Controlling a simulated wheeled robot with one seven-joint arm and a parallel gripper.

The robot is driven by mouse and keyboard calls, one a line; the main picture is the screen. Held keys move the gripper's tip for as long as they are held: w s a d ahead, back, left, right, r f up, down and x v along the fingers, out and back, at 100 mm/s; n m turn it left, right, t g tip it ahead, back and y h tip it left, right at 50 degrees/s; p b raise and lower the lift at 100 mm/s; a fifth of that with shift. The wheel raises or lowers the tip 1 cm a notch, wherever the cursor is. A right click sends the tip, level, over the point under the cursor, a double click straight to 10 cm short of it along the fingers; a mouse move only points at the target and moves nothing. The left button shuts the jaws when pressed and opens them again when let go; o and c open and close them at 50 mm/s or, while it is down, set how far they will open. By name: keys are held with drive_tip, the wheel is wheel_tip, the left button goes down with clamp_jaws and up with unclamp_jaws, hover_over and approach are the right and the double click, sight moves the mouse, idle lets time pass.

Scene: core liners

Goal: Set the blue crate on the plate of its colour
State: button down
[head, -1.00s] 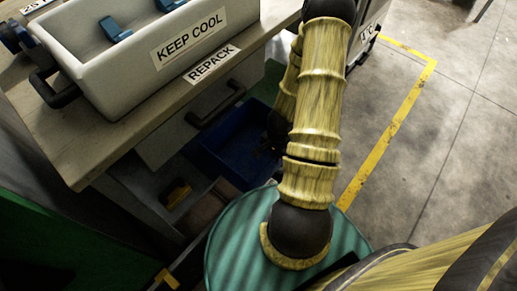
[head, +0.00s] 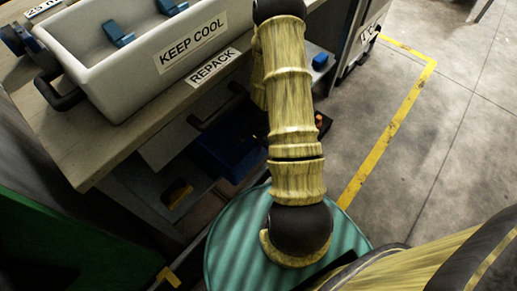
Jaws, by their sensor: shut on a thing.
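A dark blue open container (head: 222,152) stands low beside the bench, left of my arm. I cannot tell whether it is the task's blue crate. Its inside is in shadow, with small orange spots, and my arm hides its right part. A small bright blue thing (head: 320,61) shows right of my arm, also too small to identify. No plate can be made out. My gripper is hidden behind my own arm, so its hold cannot be seen.
A white box (head: 150,75) labelled KEEP COOL, with blue clips inside, sits on the bench (head: 85,150). An open drawer is below. A round green ribbed top (head: 235,235) is in front. Grey floor with a yellow line (head: 385,140) is clear at right.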

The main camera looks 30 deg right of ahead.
wheel_tip(320, 180, down, 4)
drive_tip(key=shift+w+r+b, duration=0.15)
drive_tip(key=shift+r+b, duration=0.05)
drive_tip(key=shift+b, duration=0.9)
drive_tip(key=shift+r, duration=0.1)
drive_tip(key=c, duration=1.6)
unclamp_jaws()
drive_tip(key=shift+o, duration=0.2)
wheel_tip(320, 180, up, 8)
drive_tip(key=p, duration=0.7)
drive_tip(key=shift+f, duration=0.2)
